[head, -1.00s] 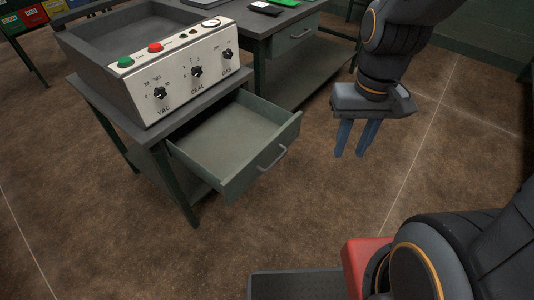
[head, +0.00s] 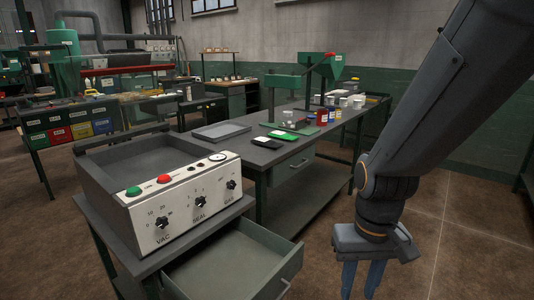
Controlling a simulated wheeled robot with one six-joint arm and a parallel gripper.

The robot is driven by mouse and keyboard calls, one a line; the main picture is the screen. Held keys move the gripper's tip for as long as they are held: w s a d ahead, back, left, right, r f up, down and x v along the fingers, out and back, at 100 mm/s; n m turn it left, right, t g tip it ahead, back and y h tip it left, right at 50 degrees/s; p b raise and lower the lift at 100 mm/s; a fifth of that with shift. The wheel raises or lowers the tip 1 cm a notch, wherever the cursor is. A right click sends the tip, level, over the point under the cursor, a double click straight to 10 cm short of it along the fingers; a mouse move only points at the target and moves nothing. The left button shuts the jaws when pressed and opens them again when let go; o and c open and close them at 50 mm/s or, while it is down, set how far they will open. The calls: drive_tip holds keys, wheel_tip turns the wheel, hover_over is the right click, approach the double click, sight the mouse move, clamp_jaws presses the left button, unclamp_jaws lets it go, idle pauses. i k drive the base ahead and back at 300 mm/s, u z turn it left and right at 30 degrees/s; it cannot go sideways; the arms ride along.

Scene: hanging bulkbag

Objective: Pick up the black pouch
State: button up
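A flat black pouch (head: 266,143) lies on the grey workbench (head: 237,152), near its front edge, beside a flat green pouch (head: 282,135). My gripper (head: 361,278) hangs at the lower right of the head view, pointing down. Its two blue fingers are apart with nothing seen between them, and their tips are near the picture's lower edge. The gripper is well apart from the black pouch, in front of the bench and to the right.
A sealing machine (head: 187,215) with knobs stands on a stand at the left. Below it an empty drawer (head: 235,262) is pulled out. A grey tray (head: 221,131), jars (head: 322,117) and a green device (head: 322,66) stand on the bench. Floor right of the bench is clear.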

sight(263, 141)
drive_tip(key=z, duration=0.55)
drive_tip(key=k, duration=1.3)
drive_tip(key=z, duration=0.6)
drive_tip(key=i, duration=1.25)
drive_tip(key=u, duration=0.3)
drive_tip(key=i, duration=1.55)
drive_tip(key=u, duration=1.1)
drive_tip(key=i, duration=0.8)
drive_tip(key=u, duration=1.35)
drive_tip(key=i, duration=0.55)
drive_tip(key=u, duration=0.5)
